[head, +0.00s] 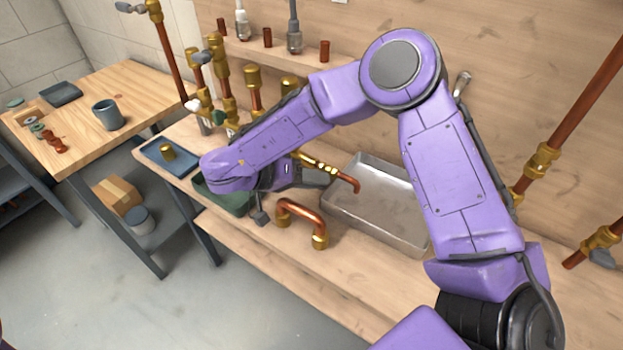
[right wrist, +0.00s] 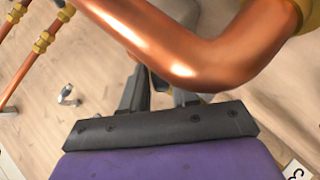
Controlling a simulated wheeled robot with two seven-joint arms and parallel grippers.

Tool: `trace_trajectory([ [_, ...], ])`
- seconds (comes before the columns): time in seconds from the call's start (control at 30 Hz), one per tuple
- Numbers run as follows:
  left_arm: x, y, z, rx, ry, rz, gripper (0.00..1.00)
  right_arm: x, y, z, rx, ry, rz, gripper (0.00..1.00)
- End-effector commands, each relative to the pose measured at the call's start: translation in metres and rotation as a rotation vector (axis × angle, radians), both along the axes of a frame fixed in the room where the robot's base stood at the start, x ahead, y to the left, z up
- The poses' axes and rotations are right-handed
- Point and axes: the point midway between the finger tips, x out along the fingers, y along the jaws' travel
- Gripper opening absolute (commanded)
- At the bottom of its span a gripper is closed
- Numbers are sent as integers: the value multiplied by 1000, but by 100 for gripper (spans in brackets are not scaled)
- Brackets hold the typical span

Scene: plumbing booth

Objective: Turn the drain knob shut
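My right arm, purple, reaches across the head view from the lower right and bends down to the left. Its dark gripper (head: 314,175) is near the copper and brass spout at the left end of the metal basin (head: 378,200). In the right wrist view the gripper's fingers (right wrist: 160,92) are partly behind a large copper pipe, and their gap is unclear. I cannot make out which part is the drain knob; valves with white and green handles (head: 193,106) stand left of my arm. My left gripper is out of view.
A copper U-bend (head: 300,212) with brass ends lies on the bench before the basin. A green tray (head: 222,198) is partly under my arm; a blue tray (head: 166,162) lies left. Brass-jointed copper pipes (head: 541,160) rise at right. The bench front is largely clear.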

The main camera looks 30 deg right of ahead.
Motion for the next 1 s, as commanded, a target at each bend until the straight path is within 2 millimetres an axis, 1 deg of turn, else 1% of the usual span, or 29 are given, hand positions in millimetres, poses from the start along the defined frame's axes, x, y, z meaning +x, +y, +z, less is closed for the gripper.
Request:
trace_trajectory([
  [0.03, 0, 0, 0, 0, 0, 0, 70, 0, 0, 0, 0, 0, 0, 8],
  [0.07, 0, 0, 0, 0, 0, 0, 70, 0, 0, 0, 0, 0, 0, 0],
  [0.27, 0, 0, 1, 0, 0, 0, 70, 0, 0, 1, 2, -5, 0, 0],
  [0.47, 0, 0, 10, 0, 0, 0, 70, 0, 0, 4, 25, -53, 1, 0],
  [0.67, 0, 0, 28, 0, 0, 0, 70, -2, 0, 8, 75, -170, 1, 0],
  [1.0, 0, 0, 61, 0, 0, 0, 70, -6, -2, 10, 190, -446, 1, 0],
])
